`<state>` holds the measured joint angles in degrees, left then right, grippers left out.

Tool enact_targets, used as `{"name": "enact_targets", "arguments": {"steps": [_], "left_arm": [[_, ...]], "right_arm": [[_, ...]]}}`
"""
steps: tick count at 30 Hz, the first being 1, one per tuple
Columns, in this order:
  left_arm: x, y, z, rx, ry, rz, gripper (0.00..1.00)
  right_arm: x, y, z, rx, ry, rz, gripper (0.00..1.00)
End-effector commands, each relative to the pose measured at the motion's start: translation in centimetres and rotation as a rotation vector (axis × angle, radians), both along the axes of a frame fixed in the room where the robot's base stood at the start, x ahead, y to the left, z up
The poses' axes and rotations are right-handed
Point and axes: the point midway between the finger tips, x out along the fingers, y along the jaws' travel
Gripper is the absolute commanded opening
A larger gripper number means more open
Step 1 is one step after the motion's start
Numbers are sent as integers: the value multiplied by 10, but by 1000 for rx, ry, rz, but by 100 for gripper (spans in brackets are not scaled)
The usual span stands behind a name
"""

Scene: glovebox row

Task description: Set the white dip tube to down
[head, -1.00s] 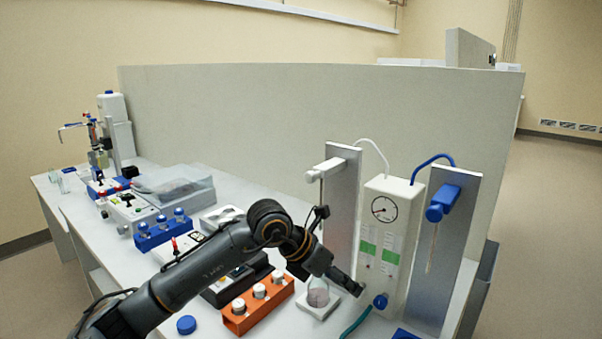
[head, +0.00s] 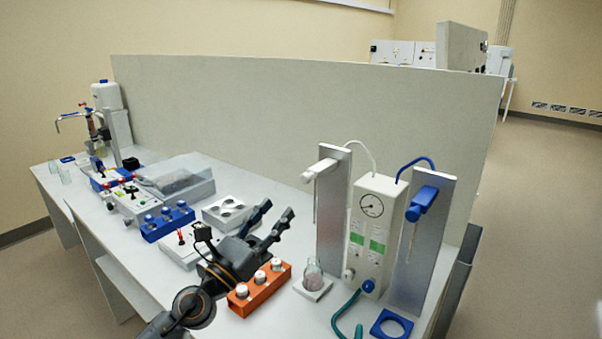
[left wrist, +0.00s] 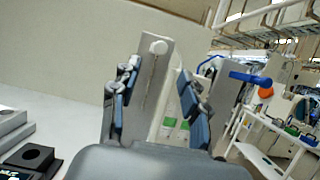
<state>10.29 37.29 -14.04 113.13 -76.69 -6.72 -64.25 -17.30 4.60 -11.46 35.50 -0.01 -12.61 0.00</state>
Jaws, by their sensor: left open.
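The white dip tube (head: 319,171) has a white head high on a silver upright plate, with a thin tube hanging down over a small glass vessel (head: 313,273) on a white base. In the left wrist view its round white end (left wrist: 159,47) shows between my fingers, some way beyond them. My left gripper (head: 275,212) is open and empty, left of the dip tube and apart from it, with its fingers pointing up and right. My right gripper is in neither view.
A white gauge box (head: 373,215) and a second stand with a blue dip head (head: 423,199) are right of the white one. An orange rack (head: 259,291) of white-capped vials lies by my left arm. A teal hose (head: 345,311) lies in front.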

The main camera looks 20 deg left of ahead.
Motion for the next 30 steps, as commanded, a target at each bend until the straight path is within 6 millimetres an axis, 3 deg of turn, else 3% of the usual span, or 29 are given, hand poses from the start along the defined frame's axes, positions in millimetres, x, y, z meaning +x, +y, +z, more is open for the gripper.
{"name": "enact_targets", "arguments": {"steps": [4,15,21,29,30], "left_arm": [[28,-11,20,-2,-3,0,45],[87,-33,40,0,-1,-3,45],[99,-37,44,1,1,-3,45],[99,-37,44,2,0,-4,45],[99,-37,44,2,0,-4,41]], "right_arm": [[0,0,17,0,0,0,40],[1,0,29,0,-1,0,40],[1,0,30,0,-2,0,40],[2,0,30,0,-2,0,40],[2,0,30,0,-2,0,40]]}}
